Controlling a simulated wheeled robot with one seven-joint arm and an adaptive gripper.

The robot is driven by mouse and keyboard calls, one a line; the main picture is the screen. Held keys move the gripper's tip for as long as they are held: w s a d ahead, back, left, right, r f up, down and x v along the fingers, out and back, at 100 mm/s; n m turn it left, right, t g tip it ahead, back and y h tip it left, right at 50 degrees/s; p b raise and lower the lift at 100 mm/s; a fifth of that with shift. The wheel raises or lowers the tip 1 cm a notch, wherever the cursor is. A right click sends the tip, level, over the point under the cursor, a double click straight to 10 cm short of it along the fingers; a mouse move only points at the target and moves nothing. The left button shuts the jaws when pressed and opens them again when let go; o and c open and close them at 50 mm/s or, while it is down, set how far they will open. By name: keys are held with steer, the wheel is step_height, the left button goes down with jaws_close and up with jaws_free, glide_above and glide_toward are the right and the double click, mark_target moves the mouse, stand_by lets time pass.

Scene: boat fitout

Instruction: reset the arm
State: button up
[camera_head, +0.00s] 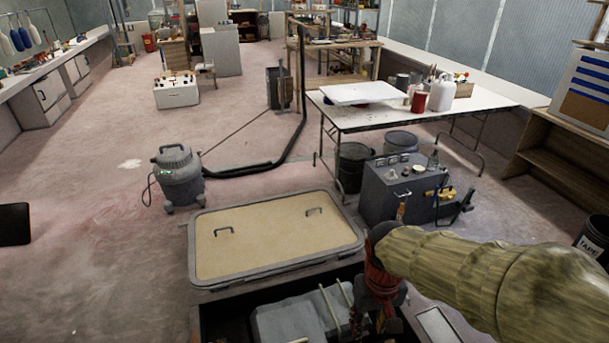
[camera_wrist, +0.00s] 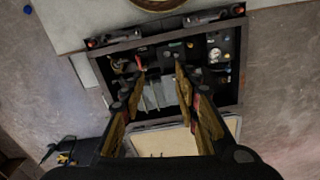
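My arm reaches in from the right in the head view. My gripper (camera_head: 378,318) points down over a dark open tray (camera_head: 215,312) at the bottom edge of the picture. In the wrist view my gripper (camera_wrist: 160,80) has its two fingers spread apart, with nothing held between them. The same dark tray (camera_wrist: 120,46) lies beyond the fingertips, with grey pieces (camera_wrist: 155,96) and small parts inside. I cannot tell how far the fingertips are above these.
A framed tan hatch panel (camera_head: 275,240) with two handles lies just beyond the tray. A grey vacuum (camera_head: 178,178) stands left of it. A grey machine box (camera_head: 395,190) and a white-topped table (camera_head: 420,119) stand at the right. The floor at left is mostly clear.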

steer(key=s+d+r+t+p, duration=0.1)
steer(key=s+d+r+t, duration=0.1)
steer(key=r, duration=0.6)
steer(key=s+d+r+m+t+p, duration=0.1)
steer(key=s+d+r+t, duration=0.1)
steer(key=s+r, duration=0.3)
step_height(320, 180, up, 4)
steer(key=shift+s+d+f+m+t+p, duration=0.25)
steer(key=shift+d+m+t+p, duration=0.1)
steer(key=shift+t, duration=0.45)
